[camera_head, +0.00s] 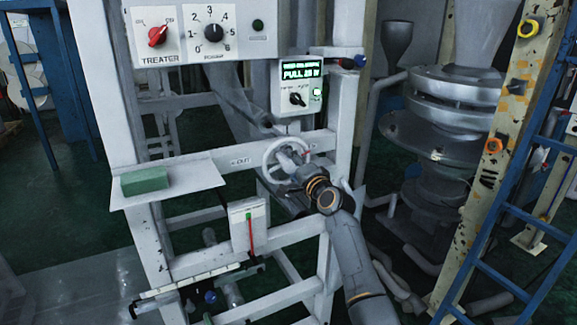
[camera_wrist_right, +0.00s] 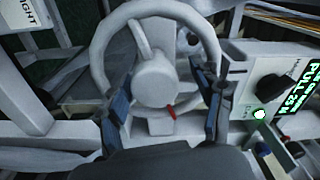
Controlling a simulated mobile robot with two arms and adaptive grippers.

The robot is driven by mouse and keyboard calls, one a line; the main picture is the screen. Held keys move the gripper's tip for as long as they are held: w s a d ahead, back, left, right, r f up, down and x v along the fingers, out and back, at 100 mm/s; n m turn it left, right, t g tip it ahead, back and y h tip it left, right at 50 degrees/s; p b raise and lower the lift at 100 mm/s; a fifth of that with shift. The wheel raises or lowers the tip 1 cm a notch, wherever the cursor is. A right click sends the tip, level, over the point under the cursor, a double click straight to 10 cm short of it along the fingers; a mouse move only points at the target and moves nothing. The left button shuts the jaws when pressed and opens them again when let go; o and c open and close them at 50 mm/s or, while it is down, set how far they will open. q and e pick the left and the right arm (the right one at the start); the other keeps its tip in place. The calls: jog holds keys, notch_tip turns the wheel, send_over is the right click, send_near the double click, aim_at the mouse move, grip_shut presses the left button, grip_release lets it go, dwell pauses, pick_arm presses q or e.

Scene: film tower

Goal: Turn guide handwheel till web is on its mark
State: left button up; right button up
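The guide handwheel (camera_head: 268,152) is a pale wheel on the white frame's crossbar, beside an "OUT" label. In the right wrist view the wheel (camera_wrist_right: 98,50) is close, with a round hub, spokes and a small red pointer (camera_wrist_right: 171,112) below the hub. My right gripper (camera_wrist_right: 166,100) is open, its two dark fingers apart on either side of the hub, near the lower rim; contact cannot be told. In the head view my right arm covers part of the wheel. A white gauge plate (camera_head: 239,236) below has a green mark and a red line. My left gripper is out of view.
A display box (camera_head: 285,98) reading "PULL" with a knob and lit green lamp sits above the wheel, close right of the fingers in the wrist view. A shelf (camera_head: 195,172) holds a green block (camera_head: 145,181). A blue ladder (camera_head: 525,215) stands at right.

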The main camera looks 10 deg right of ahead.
jog(key=shift+s+d+f, duration=0.1)
jog(key=shift+d+f, duration=0.05)
jog(key=shift+s+d+f, duration=0.15)
jog(key=shift+s+d, duration=0.05)
jog(key=shift+s, duration=0.5)
jog(key=v, duration=1)
jog(key=shift+s, duration=0.25)
jog(key=shift+d, duration=0.1)
